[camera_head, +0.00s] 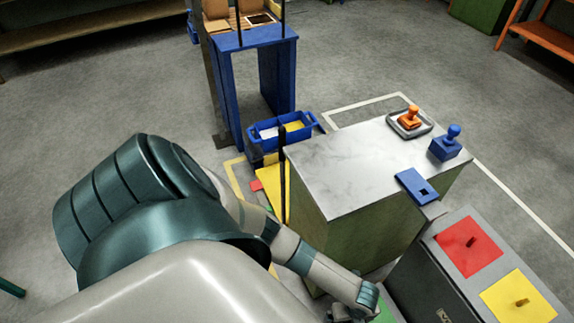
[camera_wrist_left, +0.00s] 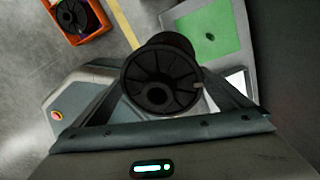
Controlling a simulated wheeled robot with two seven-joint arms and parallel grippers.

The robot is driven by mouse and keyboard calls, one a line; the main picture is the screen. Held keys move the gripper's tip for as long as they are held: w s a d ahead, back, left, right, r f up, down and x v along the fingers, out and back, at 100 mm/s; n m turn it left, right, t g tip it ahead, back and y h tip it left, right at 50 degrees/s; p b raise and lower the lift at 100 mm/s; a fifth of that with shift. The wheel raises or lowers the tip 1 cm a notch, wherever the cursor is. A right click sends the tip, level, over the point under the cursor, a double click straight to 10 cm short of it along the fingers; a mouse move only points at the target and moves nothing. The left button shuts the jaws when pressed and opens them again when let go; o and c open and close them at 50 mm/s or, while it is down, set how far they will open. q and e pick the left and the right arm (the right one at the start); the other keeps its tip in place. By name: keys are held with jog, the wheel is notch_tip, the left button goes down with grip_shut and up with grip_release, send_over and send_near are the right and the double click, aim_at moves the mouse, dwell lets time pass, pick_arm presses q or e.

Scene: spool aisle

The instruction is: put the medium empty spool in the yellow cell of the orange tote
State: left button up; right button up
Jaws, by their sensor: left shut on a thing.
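A black spool (camera_wrist_left: 160,78) with a ribbed round flange is held between the fingers of my left gripper (camera_wrist_left: 162,98) in the left wrist view. Its flange faces the camera, and no wire shows on it. An orange tote (camera_wrist_left: 94,34) is at the upper left of that view, cut off by the frame edge. A dark spool (camera_wrist_left: 74,14) lies in it. The yellow cell of this tote cannot be made out. In the head view my left arm reaches to the bottom edge, and its fingers and the held spool are not visible. My right gripper is not in view.
A green panel (camera_wrist_left: 209,34) with a peg is beside the held spool. The head view shows a grey unit with red (camera_head: 468,246) and yellow (camera_head: 518,297) pegged panels, a marble-topped counter (camera_head: 350,155) with stamps, and a blue tote (camera_head: 262,143) behind. Floor at left is open.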

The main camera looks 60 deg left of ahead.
pick_arm(q)
jog(key=w+r+n, duration=0.4)
jog(key=w+r, duration=0.2)
jog(key=r, duration=0.4)
jog(key=w+r+n, duration=0.5)
jog(key=w+r, duration=0.1)
jog(key=r, duration=0.3)
jog(key=w+r+n, duration=0.4)
jog(key=w+r, duration=0.2)
jog(key=r, duration=0.4)
jog(key=s+a+r+n, duration=0.2)
jog(key=r+n, duration=0.1)
jog(key=r, duration=0.6)
jog(key=s+a+r+n, duration=0.1)
jog(key=r+n, duration=0.3)
jog(key=r, duration=0.5)
jog(key=s+a+r+n, duration=0.2)
jog(key=a+r+n, duration=0.1)
jog(key=r, duration=0.7)
jog(key=shift+s+a+n, duration=0.3)
jog(key=shift+a, duration=0.05)
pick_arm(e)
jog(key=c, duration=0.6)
pick_arm(q)
jog(key=shift+s, duration=0.1)
